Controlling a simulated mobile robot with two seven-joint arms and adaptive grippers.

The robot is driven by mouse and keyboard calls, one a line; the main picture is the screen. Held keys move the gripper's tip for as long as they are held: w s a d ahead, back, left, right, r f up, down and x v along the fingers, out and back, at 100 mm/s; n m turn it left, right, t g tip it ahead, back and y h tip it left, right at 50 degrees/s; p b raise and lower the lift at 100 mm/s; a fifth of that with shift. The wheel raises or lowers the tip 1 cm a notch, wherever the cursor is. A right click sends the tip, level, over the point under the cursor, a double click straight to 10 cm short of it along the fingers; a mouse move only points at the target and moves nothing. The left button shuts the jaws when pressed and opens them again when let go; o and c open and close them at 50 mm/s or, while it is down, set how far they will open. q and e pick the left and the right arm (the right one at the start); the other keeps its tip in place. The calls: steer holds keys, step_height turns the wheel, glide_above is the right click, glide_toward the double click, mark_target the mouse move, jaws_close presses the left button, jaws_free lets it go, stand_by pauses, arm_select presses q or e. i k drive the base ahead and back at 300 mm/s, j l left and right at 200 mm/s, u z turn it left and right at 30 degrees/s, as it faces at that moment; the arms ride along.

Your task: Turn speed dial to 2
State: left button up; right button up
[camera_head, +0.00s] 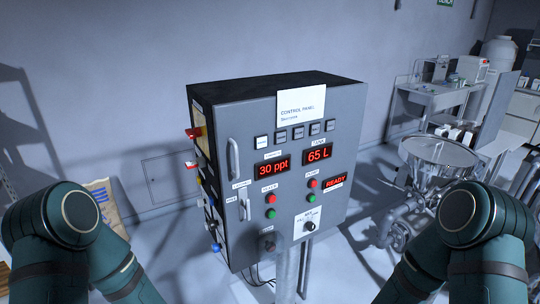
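The control panel (247,125) is a grey box with a dark top, standing in the middle of the view. A small black dial (309,226) sits on a white label plate (298,221) at the panel's lower right. The label print and the dial's pointer are too small to read, so its setting cannot be told. Another small dark knob (269,246) sits at the lower left of the front. My teal arm links show at the lower left and lower right corners, apart from the panel. Neither gripper is in view.
Red displays read 30 ppt (272,168), 65 L (318,154) and READY (335,182). Red and green buttons sit below them. Coloured fittings (195,132) stick out of the panel's left side. A metal hopper (438,152) stands at the right.

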mark_target(213, 224)
steer(key=k, duration=1)
steer(key=i+j+z, duration=0.25)
steer(key=i+j, duration=0.4)
steer(key=i, duration=0.2)
steer(key=i+j+z, duration=0.25)
steer(key=i+j, duration=0.5)
steer(key=j, duration=0.1)
